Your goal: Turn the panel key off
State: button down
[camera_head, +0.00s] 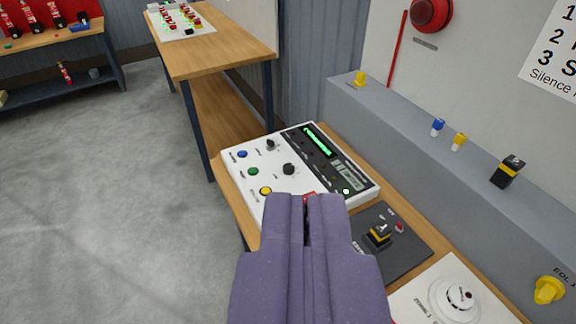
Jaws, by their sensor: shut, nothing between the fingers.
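A white control panel (262,140) lies on the wooden bench beyond my gripper. It has blue, green and yellow buttons on its left and a dark strip with a green lit display (318,140). Two dark knobs stand on it, one near the far edge (270,144) and one near the middle (288,169); I cannot tell which is the key. My purple gripper (306,204) is shut and empty, pointing at the panel's near edge. It hides part of that edge and most of a red part (310,194) at its tips.
A dark plate (410,248) with a yellow-and-black switch (379,235) lies right of my gripper, beside a white board with a round detector (455,298). A grey ledge (400,125) holds small blue, yellow and black parts. Open floor (110,190) lies left.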

aim_at(271, 143)
jog(key=i+j, duration=0.35)
jog(key=i, duration=0.25)
jog(key=i+j, duration=0.35)
jog(key=i, duration=0.2)
jog(key=i+j, duration=0.4)
jog(key=i, duration=0.2)
jog(key=i+j, duration=0.35)
jog(key=i, duration=0.2)
